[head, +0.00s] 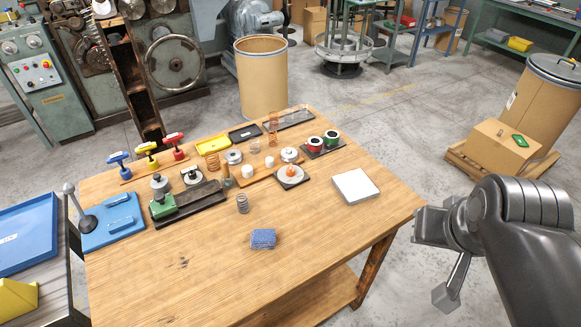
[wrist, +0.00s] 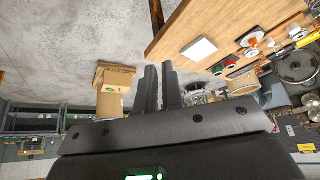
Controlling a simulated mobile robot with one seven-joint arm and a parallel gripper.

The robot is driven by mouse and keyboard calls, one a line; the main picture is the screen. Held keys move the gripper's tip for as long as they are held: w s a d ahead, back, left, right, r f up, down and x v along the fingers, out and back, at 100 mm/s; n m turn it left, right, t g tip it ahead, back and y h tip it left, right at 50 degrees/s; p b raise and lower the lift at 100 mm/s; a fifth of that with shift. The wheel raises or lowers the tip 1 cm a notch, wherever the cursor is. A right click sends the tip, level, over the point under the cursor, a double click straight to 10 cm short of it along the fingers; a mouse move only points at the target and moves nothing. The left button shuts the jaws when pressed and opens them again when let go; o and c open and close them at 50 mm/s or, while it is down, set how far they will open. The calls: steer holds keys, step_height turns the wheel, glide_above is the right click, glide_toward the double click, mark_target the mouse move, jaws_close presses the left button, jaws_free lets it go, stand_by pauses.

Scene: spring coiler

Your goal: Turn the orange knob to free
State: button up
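The orange knob (head: 291,168) sits on a round white dial on a dark square base, at the right-middle of the wooden table (head: 180,262). The knob also shows small near the top right of the wrist view (wrist: 252,42). Its setting and markings are too small to read. My gripper (head: 426,226) is off the table's right edge in the head view, well apart from the knob. In the wrist view its two dark fingers (wrist: 161,88) stand close together with at most a narrow gap. Nothing shows between them.
A blue sponge (head: 262,239) lies nearer the front. The table's front is mostly clear.

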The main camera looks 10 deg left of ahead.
steer(key=o, duration=0.9)
steer(key=shift+m+g, duration=0.3)
steer(key=shift+g, duration=0.5)
steer(key=w+a+r, duration=0.1)
steer(key=w+a, duration=0.1)
steer(key=w, duration=0.1)
steer(key=w+a+r, duration=0.1)
steer(key=w, duration=0.3)
steer(key=w+a+r, duration=0.1)
steer(key=w+a, duration=0.1)
steer(key=w, duration=0.2)
steer(key=shift+w+a+r, duration=0.1)
steer(key=shift+a, duration=0.25)
steer(key=shift+c, duration=0.2)
steer(key=m+g, duration=0.2)
steer(key=g, duration=0.2)
glide_above(291, 166)
step_height(291, 166, down, 14)
steer(key=shift+y, duration=0.3)
step_height(291, 166, down, 11)
steer(key=shift+r, duration=0.15)
steer(key=shift+c, duration=0.6)
steer(key=c, duration=0.9)
